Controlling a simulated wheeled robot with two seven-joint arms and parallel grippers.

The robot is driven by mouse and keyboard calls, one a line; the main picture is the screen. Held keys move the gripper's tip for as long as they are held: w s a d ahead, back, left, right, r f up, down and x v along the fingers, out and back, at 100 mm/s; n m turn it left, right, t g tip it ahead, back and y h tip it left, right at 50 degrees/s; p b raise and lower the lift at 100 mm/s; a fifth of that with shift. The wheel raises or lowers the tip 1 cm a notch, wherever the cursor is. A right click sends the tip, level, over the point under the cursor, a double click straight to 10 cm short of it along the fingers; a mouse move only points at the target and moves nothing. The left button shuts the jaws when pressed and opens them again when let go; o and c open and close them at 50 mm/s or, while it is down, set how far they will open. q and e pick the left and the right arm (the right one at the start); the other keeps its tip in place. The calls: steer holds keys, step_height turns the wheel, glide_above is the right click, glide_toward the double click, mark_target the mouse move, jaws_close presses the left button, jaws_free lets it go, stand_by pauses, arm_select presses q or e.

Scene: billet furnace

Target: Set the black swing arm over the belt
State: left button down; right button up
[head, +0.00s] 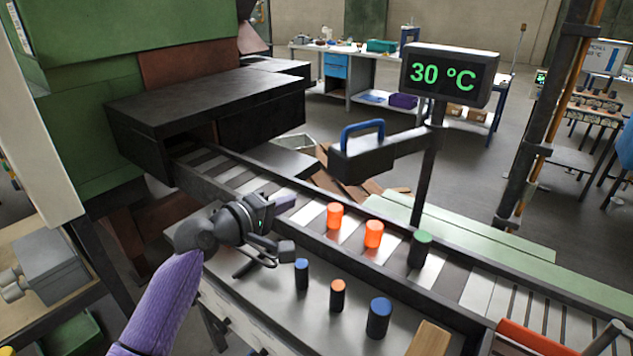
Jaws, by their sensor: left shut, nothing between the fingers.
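The black swing arm (363,159) with a blue handle on top reaches left from a dark post behind the belt. In the picture it shows beyond the belt's far rail, against the floor and wooden pieces. The belt (433,268) runs from the dark furnace mouth at the left to the lower right. My left gripper (284,226) is over the belt's near side, shut and empty, left of and nearer than the swing arm and apart from it. My right gripper is out of view.
Two glowing orange billets (354,226) and a green-topped one (420,249) stand on the belt. Several short cylinders (339,296) stand on the near shelf. A display (449,76) reading 30 °C tops the post. A wooden block (429,339) lies at the front.

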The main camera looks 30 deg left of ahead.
arm_select(q)
steer(key=a+r+n+t+y, duration=0.1)
steer(key=a+r+n+t, duration=0.1)
steer(key=a+r+n, duration=0.15)
steer(key=w+d+p, duration=0.1)
steer(key=w+d, duration=0.3)
steer(key=w, duration=0.5)
steer(key=shift+d+r+m+p, duration=0.3)
steer(key=shift+r+m+p, duration=0.05)
steer(key=shift+r+p, duration=0.05)
